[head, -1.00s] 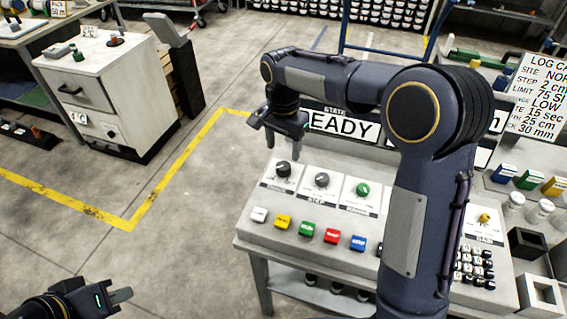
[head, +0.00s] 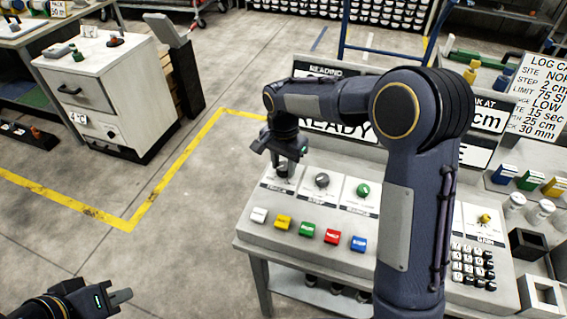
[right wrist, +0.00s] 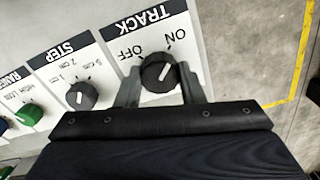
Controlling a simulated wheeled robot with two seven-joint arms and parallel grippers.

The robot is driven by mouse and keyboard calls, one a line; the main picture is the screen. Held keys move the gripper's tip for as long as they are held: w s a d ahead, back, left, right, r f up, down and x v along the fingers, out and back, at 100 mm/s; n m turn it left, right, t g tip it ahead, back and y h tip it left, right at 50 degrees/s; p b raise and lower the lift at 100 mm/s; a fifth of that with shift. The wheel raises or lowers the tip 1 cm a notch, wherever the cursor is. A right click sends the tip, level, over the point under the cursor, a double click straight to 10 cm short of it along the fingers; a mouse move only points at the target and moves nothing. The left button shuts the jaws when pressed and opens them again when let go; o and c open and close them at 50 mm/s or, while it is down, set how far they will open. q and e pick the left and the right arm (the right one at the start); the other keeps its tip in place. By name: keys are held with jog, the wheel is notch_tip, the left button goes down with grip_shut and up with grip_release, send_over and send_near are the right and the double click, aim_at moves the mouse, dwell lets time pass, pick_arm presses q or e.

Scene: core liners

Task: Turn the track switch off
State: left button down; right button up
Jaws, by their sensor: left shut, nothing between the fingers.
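The track switch (right wrist: 158,72) is a round black knob on a white panel, with OFF and ON labels upside down in the right wrist view. Its white mark seems to point towards ON. In the head view the knob (head: 282,171) is at the left end of the console, partly hidden by my right gripper (head: 287,157). In the right wrist view my right gripper (right wrist: 158,82) is open, with one finger on each side of the knob. I cannot tell whether the fingers touch it. My left gripper (head: 122,296) is shut and empty at the lower left, away from the console.
A black STEP knob (right wrist: 82,96) and a green RANGE knob (right wrist: 28,115) stand beside the track switch. Coloured buttons, including a yellow one (head: 283,222), line the console's front. A white cabinet (head: 105,95) stands at the left, with open floor between.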

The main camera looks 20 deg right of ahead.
jog(key=c, duration=0.3)
jog(key=n+p, duration=0.1)
jog(key=n, duration=0.2)
jog(key=shift+r+n, duration=0.1)
jog(key=shift+n, duration=0.3)
jog(key=n, duration=0.4)
jog(key=shift+n+p, duration=0.3)
jog(key=shift+p, duration=0.1)
jog(key=n, duration=0.4)
jog(key=shift+p, duration=0.35)
jog(key=shift+n+p, duration=0.35)
jog(key=shift+n, duration=2.45)
